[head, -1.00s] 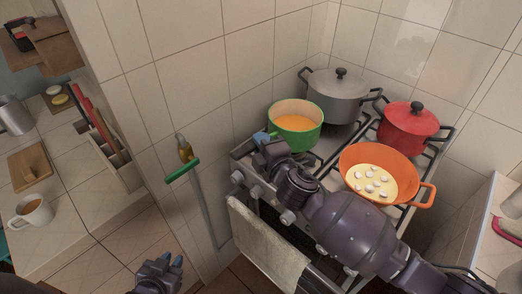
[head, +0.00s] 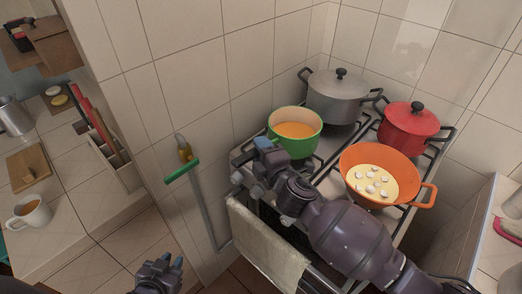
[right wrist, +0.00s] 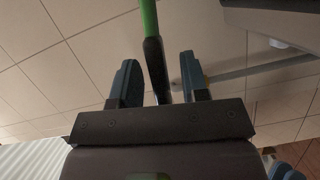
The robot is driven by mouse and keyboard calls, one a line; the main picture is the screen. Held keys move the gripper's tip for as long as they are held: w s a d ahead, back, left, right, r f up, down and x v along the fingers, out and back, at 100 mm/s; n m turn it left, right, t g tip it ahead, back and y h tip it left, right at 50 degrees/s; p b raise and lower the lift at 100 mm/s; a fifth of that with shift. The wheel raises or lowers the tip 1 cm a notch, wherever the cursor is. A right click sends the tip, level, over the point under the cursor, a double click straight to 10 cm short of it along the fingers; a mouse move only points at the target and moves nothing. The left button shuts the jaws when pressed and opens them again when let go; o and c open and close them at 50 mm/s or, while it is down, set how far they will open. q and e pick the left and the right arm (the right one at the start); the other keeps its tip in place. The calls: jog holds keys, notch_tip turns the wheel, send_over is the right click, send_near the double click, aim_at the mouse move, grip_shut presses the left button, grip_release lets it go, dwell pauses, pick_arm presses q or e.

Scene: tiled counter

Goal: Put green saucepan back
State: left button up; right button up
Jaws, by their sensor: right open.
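The green saucepan (head: 302,146), with orange contents, stands on the front-left part of the stove (head: 329,178). My right gripper (head: 262,145) is at its near left side. In the right wrist view a green and black handle (right wrist: 153,60) runs between the two fingers of the right gripper (right wrist: 160,80). The fingers are open, with a gap on each side of the handle. In the head view the gripper hides the handle. My left gripper (head: 173,264) is low at the bottom, empty, its fingers apart.
A grey lidded pot (head: 338,98), a red lidded pot (head: 409,131) and an orange pan (head: 388,158) fill the rest of the stove. A tiled wall is close behind. A towel (head: 268,245) hangs in front.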

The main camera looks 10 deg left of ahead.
jog(key=v, duration=1.2)
dwell(0.5)
